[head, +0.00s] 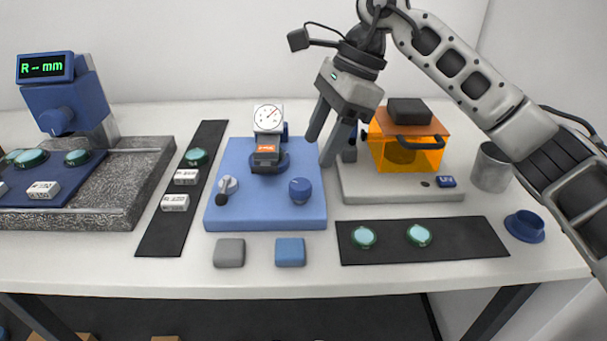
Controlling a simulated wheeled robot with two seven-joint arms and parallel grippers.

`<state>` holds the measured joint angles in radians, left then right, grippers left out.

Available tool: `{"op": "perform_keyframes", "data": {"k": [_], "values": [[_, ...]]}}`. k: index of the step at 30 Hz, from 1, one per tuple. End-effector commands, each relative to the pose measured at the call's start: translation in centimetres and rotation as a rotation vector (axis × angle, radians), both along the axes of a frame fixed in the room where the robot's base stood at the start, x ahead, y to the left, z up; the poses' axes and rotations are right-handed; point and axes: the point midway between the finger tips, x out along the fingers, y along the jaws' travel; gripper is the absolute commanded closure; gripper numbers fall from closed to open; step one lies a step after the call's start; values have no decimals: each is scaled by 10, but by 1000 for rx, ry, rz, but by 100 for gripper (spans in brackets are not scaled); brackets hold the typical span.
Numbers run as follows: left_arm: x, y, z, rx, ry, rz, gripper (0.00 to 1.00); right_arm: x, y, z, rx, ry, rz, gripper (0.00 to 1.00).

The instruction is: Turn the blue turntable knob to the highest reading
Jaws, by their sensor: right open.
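A blue round knob (300,190) stands on the right part of a blue base plate (262,215). A white-faced dial gauge (268,117) stands at the back of that plate, above an orange-marked block (265,150) and a dark blue round stage. The needle's exact reading is too small to tell. A grey lever with a black tip (224,188) is on the plate's left side. My right gripper (320,148) is open and empty, fingers pointing down, above and behind the knob and apart from it. My left gripper is not in view.
An orange translucent box (408,155) on a grey base stands to the right. A granite instrument (110,190) with a green display (45,66) stands at left. Dark mats (460,236) hold glass discs (419,235). Grey and blue pads (290,251) lie in front.

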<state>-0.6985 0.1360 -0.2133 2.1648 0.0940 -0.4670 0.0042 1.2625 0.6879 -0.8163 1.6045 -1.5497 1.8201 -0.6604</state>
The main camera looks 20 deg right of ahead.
Motion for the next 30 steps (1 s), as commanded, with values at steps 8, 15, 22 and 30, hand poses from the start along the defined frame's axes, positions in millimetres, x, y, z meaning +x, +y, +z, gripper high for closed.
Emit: {"op": "perform_keyframes", "data": {"k": [8,15,22,30], "values": [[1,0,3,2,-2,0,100,0,21,-50,1,2,2,45],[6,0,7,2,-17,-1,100,1,29,-68,2,0,1,45],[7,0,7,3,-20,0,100,1,30,-70,2,0,1,45],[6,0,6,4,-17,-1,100,1,29,-70,1,0,1,89]]}}
